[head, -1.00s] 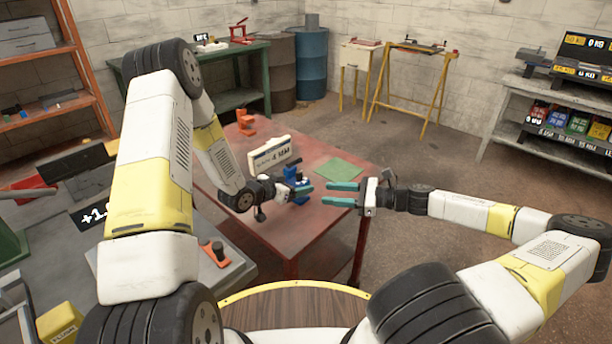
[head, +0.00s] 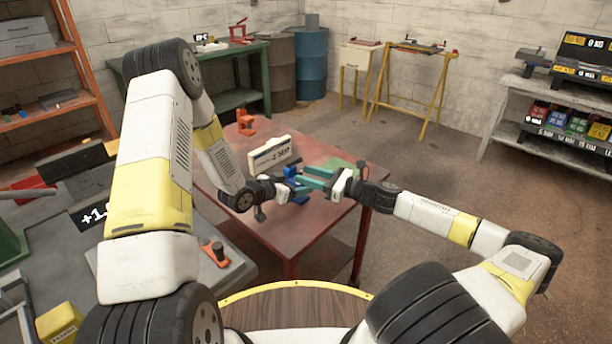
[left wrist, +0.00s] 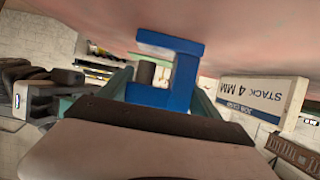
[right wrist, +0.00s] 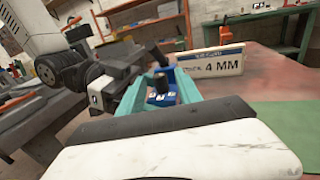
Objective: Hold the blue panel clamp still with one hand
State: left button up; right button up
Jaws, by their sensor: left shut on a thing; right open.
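The blue panel clamp (head: 291,172) is over the red table (head: 315,235), partly hidden by my grippers. My left gripper (head: 288,190) is shut on it. In the left wrist view the clamp (left wrist: 182,78) stands between the teal fingers (left wrist: 165,92), its bar crossing at the top. My right gripper (head: 308,178) is open, its teal fingers pointing left at the clamp from the right. In the right wrist view the clamp (right wrist: 161,98) shows between the open fingers (right wrist: 160,88); I cannot tell if they touch it.
A white sign reading "STACK 4 MM" (head: 270,153) stands behind the clamp. A green mat (head: 347,163) lies behind my right gripper. An orange clamp (head: 246,124) is at the table's far left. The table's front part is clear.

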jog(key=shift+w+a, duration=0.2)
jog(key=shift+a, duration=0.15)
grip_shut()
jog(key=shift+s+a+m+t+h, duration=0.2)
jog(key=shift+m+t+h, duration=0.65)
jog(key=shift+t, duration=0.2)
jog(key=shift+s+a+m+t+h, duration=0.15)
jog(key=shift+m+t+h, duration=0.6)
jog(key=shift+m+t, duration=0.25)
jog(key=shift+s+a+f+m+t+h, duration=0.1)
jog(key=shift+m+t+h, duration=0.9)
jog(key=shift+h, duration=0.4)
jog(key=shift+t+h, duration=0.25)
jog(key=shift+h, duration=0.05)
